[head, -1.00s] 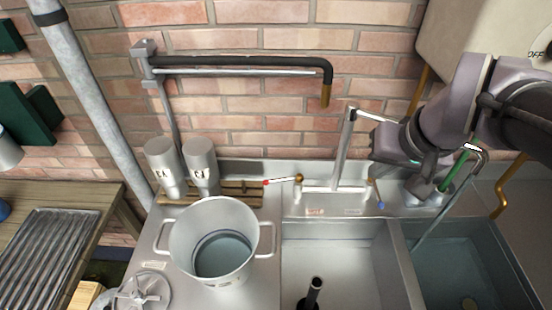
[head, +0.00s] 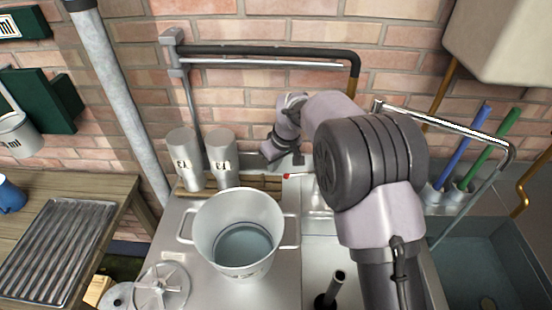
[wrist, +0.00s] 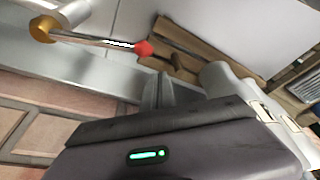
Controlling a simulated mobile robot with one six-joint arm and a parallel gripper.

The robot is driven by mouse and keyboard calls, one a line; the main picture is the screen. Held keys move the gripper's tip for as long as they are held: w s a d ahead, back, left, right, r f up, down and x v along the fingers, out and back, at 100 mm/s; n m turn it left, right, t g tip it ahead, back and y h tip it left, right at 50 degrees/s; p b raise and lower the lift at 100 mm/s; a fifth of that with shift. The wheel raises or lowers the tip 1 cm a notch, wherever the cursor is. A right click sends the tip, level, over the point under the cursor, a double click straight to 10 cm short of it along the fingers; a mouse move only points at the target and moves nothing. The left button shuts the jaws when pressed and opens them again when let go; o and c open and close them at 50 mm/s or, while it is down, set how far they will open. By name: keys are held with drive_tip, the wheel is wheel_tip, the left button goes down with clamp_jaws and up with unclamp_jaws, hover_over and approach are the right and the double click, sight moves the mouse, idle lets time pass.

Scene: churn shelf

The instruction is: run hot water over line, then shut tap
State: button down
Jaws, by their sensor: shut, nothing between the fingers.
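The red-tipped tap lever (head: 287,176) shows only at its tip in the head view, the rest hidden behind my arm. In the wrist view its red knob (wrist: 143,48) and thin rod run to a brass hub (wrist: 42,28). My gripper (wrist: 158,92) is shut and empty, just beside the red knob; I cannot tell whether they touch. The tap's chrome spout (head: 450,125) reaches right over the right basin. A dark pipe (head: 270,52), perhaps the line, runs along the brick wall and bends down at its right end. I see no running water.
A steel pail (head: 240,205) with liquid stands left of the sink, below my gripper. Two grey bottles (head: 222,160) stand behind it on a wooden rack. Blue (head: 466,150) and green brushes stand at the right. A wall box (head: 500,40) hangs top right.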

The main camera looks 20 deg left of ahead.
drive_tip(key=shift+s+d+r+b, duration=0.25)
drive_tip(key=shift+s+d, duration=0.25)
drive_tip(key=shift+d, duration=0.25)
drive_tip(key=shift+s+d+r+b, duration=0.25)
drive_tip(key=shift+s+d, duration=0.25)
drive_tip(key=shift+d, duration=0.2)
drive_tip(key=shift+s, duration=0.1)
